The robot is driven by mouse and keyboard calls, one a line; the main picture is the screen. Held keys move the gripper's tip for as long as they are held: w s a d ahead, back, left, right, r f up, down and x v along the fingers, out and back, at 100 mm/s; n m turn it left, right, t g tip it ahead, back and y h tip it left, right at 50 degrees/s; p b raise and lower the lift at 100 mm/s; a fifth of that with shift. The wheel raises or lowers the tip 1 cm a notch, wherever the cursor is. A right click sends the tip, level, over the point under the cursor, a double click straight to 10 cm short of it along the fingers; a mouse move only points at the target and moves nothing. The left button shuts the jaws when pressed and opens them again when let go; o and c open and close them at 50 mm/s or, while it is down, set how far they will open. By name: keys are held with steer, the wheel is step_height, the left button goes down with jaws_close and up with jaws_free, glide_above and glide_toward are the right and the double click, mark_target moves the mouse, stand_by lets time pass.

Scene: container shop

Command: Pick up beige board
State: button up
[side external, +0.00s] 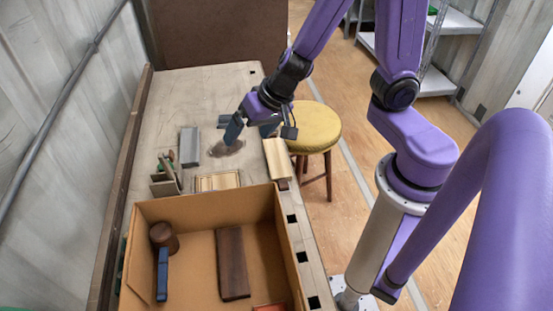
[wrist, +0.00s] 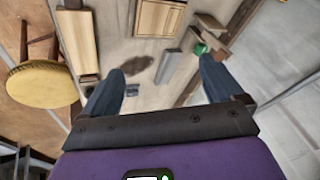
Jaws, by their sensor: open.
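A plain beige board (side external: 277,158) lies at the table's right edge, beside the yellow stool; it also shows at the left in the wrist view (wrist: 77,40). A second pale wooden piece, a panel with a framed edge (side external: 217,182), lies just behind the cardboard box and shows at the top of the wrist view (wrist: 159,17). My gripper (side external: 251,129) is above the table, beyond the plain board and apart from it. Its blue-grey fingers are spread wide, with nothing between them, as the wrist view also shows (wrist: 162,66).
A cardboard box (side external: 160,208) in front holds a dark brown board, a brown round piece and a blue piece. A grey block (side external: 190,147) and small upright pieces (side external: 165,178) stand on the left. A yellow stool (side external: 318,127) is beside the table (side external: 200,90). The far table is clear.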

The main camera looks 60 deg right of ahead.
steer(key=s+d+f+m+g+h, duration=0.1)
steer(key=d+f+m+g+h, duration=0.15)
steer(key=d+m+h, duration=0.4)
steer(key=n+y, duration=0.2)
glide_above(276, 155)
steer(key=s+a, duration=0.1)
steer(key=a, duration=0.1)
steer(key=shift+t+h, duration=0.25)
steer(key=shift+s+f, duration=0.1)
steer(key=shift+f, duration=5.9)
steer(key=shift+s+x, duration=0.15)
steer(key=shift+x, duration=0.9)
steer(key=shift+s+x, duration=0.15)
steer(key=shift+x, duration=0.85)
steer(key=shift+w+d+f, duration=0.2)
steer(key=shift+d+f, duration=0.05)
steer(key=shift+f, duration=0.35)
steer(key=c, duration=1.2)
